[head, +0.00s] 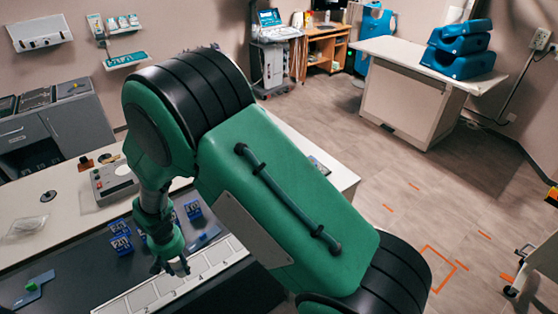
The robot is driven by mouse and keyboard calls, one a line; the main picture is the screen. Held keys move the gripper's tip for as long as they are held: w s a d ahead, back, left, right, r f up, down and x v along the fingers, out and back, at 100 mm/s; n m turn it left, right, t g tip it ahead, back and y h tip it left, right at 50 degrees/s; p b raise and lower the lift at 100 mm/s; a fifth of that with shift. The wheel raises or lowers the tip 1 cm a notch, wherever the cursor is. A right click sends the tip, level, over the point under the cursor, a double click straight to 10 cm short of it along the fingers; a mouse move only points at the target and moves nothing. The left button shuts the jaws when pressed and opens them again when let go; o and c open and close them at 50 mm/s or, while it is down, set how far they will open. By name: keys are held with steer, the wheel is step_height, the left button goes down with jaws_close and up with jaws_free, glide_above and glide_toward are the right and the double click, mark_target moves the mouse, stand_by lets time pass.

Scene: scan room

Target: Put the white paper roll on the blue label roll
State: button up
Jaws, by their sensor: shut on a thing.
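I cannot pick out the white paper roll for certain. Several small blue pieces with pale markings stand on the dark surface: one (121,244) left of my gripper, another (193,210) behind it to the right. I cannot tell whether one of them is the blue label roll. My arm hides part of the worktop.
The pale numbered strip (140,303) runs along the worktop. A grey device (115,182) stands behind the blue pieces. A green block (31,287) lies at the far left, and a clear packet (25,226) lies on the pale counter. Open floor (400,185) is to the right.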

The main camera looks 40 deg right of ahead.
steer(key=w+d+r+m+p, duration=0.1)
steer(key=w+d+r+m, duration=0.15)
steer(key=d, duration=0.75)
steer(key=w+d+r+m+p, duration=0.1)
steer(key=w+d+r+m, duration=0.15)
steer(key=d, duration=0.65)
steer(key=w+d+r+m+p, duration=0.1)
steer(key=d+r+m, duration=0.15)
steer(key=d, duration=0.75)
steer(key=s+d+r+m, duration=0.2)
steer(key=s+d, duration=0.1)
steer(key=d, duration=0.7)
steer(key=s+d+r+m+p, duration=0.1)
steer(key=s+d+r+m, duration=0.1)
steer(key=d, duration=0.7)
steer(key=s+d+r+m+p, duration=0.1)
steer(key=s+d+r+m, duration=0.1)
steer(key=d, duration=0.8)
steer(key=shift+s+d+r+m, duration=0.4)
steer(key=shift+s+m, duration=0.4)
steer(key=shift+m, duration=0.35)
